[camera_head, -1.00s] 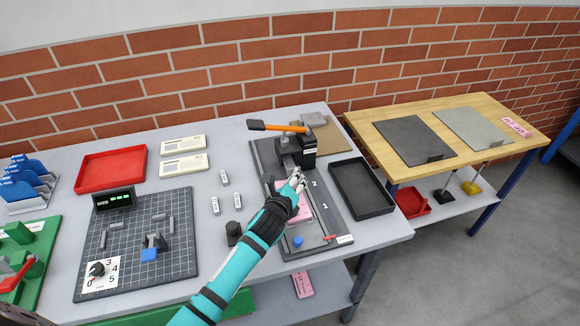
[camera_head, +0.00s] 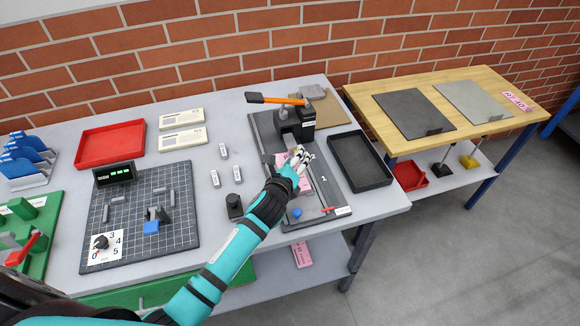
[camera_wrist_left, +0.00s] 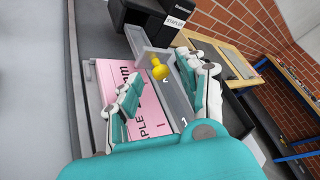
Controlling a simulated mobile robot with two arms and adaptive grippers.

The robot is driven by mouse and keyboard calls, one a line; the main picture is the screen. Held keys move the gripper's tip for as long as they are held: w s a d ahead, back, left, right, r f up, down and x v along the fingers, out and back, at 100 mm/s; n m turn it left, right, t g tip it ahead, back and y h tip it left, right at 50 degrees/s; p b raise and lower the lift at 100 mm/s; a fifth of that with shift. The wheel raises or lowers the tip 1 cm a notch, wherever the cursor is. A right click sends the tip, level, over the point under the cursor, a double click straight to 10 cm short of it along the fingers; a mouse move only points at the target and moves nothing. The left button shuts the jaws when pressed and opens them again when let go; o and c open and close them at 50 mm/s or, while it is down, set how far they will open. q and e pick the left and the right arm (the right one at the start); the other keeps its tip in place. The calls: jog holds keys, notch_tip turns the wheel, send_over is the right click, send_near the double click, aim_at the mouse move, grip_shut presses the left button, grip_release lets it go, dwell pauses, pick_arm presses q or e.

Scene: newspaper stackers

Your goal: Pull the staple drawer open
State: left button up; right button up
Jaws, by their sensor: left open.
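The black stapler (camera_head: 297,126) with its orange lever (camera_head: 277,99) stands at the back of a dark base plate. In the left wrist view, the grey drawer (camera_wrist_left: 140,40) juts from below the stapler body (camera_wrist_left: 140,15), with a yellow knob (camera_wrist_left: 160,69) on its front. How far the drawer extends is hard to tell. My left gripper (camera_head: 299,157) is in front of the stapler, and in its wrist view the gripper (camera_wrist_left: 163,88) is open with its fingers either side of the knob. Contact is unclear. My right gripper is out of view.
A pink sheet (camera_wrist_left: 148,108) lies under the left gripper. A black tray (camera_head: 388,184) is right of the base plate. A blue knob (camera_head: 297,213) and red pointer (camera_head: 328,210) are at the plate's front. A dark cylinder (camera_head: 234,205) stands to the left.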

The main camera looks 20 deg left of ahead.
pick_arm(q)
jog(key=v, duration=1.1)
jog(key=shift+s+r, duration=0.1)
jog(key=shift+s, duration=0.2)
